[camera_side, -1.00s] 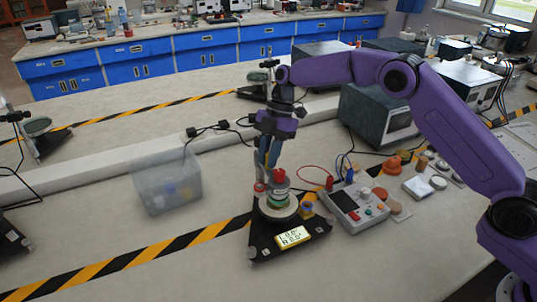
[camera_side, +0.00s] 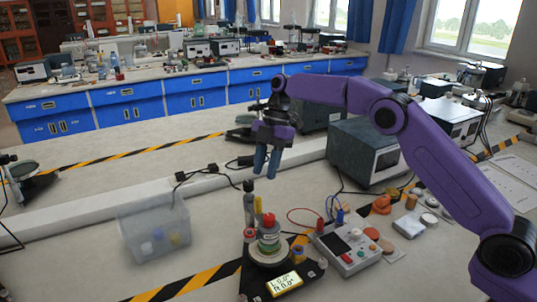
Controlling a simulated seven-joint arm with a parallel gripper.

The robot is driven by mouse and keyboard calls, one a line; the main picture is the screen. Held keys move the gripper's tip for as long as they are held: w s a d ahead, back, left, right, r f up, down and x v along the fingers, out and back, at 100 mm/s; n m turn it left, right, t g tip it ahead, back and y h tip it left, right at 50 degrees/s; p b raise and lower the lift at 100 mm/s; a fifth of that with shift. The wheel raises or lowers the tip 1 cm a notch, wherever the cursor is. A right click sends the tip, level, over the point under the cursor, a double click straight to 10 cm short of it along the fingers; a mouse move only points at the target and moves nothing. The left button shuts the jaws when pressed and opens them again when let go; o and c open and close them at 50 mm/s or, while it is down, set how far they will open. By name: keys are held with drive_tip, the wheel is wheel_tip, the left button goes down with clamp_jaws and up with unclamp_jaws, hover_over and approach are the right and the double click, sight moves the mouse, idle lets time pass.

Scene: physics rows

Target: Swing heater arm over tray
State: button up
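My gripper (camera_side: 266,170) hangs in the air, pointing down, above and behind the black instrument base. Its two blue fingers show side by side with a narrow gap and nothing visible between them. The black base (camera_side: 250,272) carries a round pale tray (camera_side: 266,257). A green-and-white cylinder with a red top (camera_side: 268,236) stands on or over the tray. A grey upright post with a dark top (camera_side: 248,205) rises behind it. I cannot tell which part is the heater arm. A yellow display (camera_side: 285,283) at the front reads about zero for L and R.
A clear bin (camera_side: 153,232) with small bottles stands to the left. A grey control box (camera_side: 345,248) with red and blue plugs sits right of the base. A dark box-shaped instrument (camera_side: 362,152) stands behind.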

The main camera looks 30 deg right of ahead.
drive_tip(key=shift+v, duration=1.6)
drive_tip(key=s+r+m+h, duration=0.2)
drive_tip(key=s+m, duration=0.4)
drive_tip(key=s, duration=1.5)
drive_tip(key=s+d+f+m+t, duration=0.1)
drive_tip(key=s+d+f+m, duration=0.1)
drive_tip(key=s+d, duration=0.5)
drive_tip(key=s+d+f+m+t+h, duration=0.1)
drive_tip(key=s+d+f+m, duration=0.2)
drive_tip(key=s, duration=1.2)
drive_tip(key=d+f, duration=0.2)
drive_tip(key=d, duration=0.3)
drive_tip(key=shift+s+d, duration=0.25)
drive_tip(key=shift+s, duration=0.05)
